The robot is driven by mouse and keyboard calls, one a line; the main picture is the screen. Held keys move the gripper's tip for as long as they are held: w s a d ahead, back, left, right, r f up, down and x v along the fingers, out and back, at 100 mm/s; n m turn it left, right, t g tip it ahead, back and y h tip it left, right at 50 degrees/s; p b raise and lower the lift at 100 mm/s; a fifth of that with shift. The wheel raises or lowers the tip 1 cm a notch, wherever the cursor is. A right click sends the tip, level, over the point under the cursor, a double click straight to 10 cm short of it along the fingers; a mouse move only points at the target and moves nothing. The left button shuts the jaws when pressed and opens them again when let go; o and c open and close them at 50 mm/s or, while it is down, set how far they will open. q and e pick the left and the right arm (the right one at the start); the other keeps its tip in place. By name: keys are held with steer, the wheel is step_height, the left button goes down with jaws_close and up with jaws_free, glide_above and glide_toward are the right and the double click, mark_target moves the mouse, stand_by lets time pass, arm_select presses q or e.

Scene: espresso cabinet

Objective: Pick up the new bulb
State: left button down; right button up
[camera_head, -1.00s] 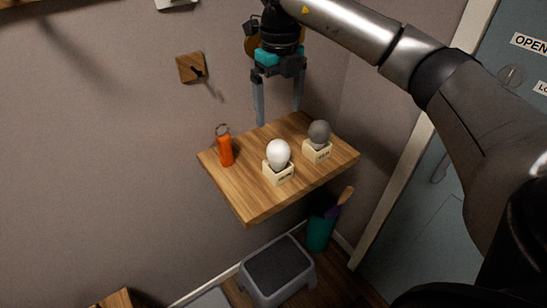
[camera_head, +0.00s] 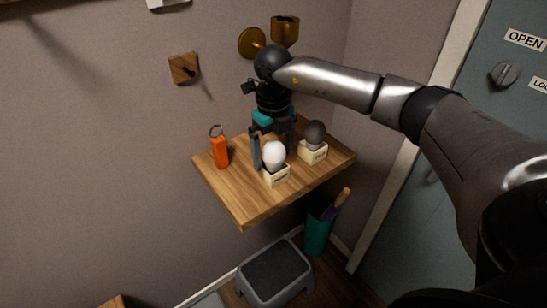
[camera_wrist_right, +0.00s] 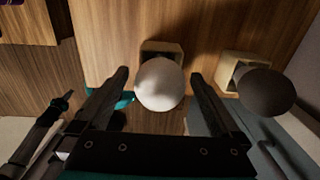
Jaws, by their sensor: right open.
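A white bulb (camera_head: 274,153) stands upright in a small cream holder (camera_head: 277,179) on the wooden shelf (camera_head: 240,196). A dark grey bulb (camera_head: 315,133) stands in a second holder (camera_head: 313,154) to its right. I take the white one as the new bulb; the holder labels are too small to read. In the right wrist view the white bulb (camera_wrist_right: 160,85) shows between the two open fingers, with gaps on both sides. The grey bulb (camera_wrist_right: 266,92) is outside the right finger. My left gripper is not in view.
An orange cylinder with a ring (camera_head: 220,151) stands on the shelf's left side. Brass fittings (camera_head: 285,31) and a wooden wall block (camera_head: 184,69) are on the wall. Below are a grey step stool (camera_head: 275,270) and a teal bin (camera_head: 318,234). The shelf's front left is clear.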

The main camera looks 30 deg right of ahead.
steer(key=shift+c, duration=0.2)
steer(key=c, duration=1.4)
